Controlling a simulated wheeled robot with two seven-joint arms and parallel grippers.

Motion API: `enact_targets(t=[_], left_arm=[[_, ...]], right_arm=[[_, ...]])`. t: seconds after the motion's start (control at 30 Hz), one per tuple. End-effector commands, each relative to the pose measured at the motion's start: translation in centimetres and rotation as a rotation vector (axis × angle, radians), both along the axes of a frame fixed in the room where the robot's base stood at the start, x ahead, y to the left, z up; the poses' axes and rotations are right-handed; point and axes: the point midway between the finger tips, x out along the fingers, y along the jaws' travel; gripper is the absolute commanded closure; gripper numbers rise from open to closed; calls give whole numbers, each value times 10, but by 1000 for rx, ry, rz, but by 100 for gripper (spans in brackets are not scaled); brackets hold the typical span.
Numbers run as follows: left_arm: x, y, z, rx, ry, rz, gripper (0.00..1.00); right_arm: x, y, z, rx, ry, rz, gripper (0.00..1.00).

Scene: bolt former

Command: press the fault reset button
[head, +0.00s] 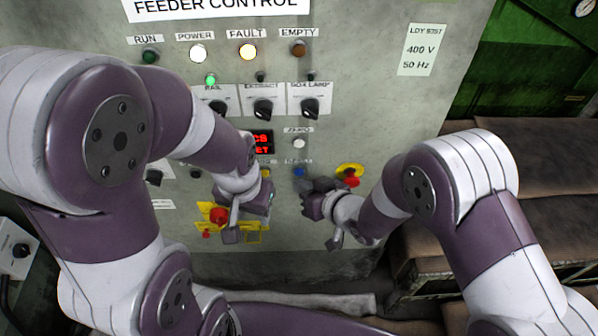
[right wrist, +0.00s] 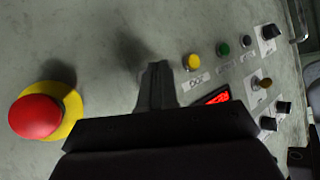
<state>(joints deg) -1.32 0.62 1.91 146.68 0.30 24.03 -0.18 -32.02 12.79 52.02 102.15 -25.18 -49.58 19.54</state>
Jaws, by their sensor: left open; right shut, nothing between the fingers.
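A blue button (head: 299,172) sits on the grey control panel, under a small label that is hard to read. My left gripper (head: 264,199) is open and empty in front of the lower panel, left of the right gripper.
A red stop button on a yellow ring (head: 351,175) is close right of my right gripper; it is large in the right wrist view (right wrist: 36,116). Another red button (head: 218,215) is beside my left gripper. A white button (head: 299,143) and red display (head: 262,141) are above.

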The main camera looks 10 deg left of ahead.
Motion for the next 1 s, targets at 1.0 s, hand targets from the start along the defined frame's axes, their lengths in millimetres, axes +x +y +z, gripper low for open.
enact_targets(t=[1.0], left_arm=[[0,0,0,0,0,0,57]], right_arm=[[9,3,0,0,0,0,100]])
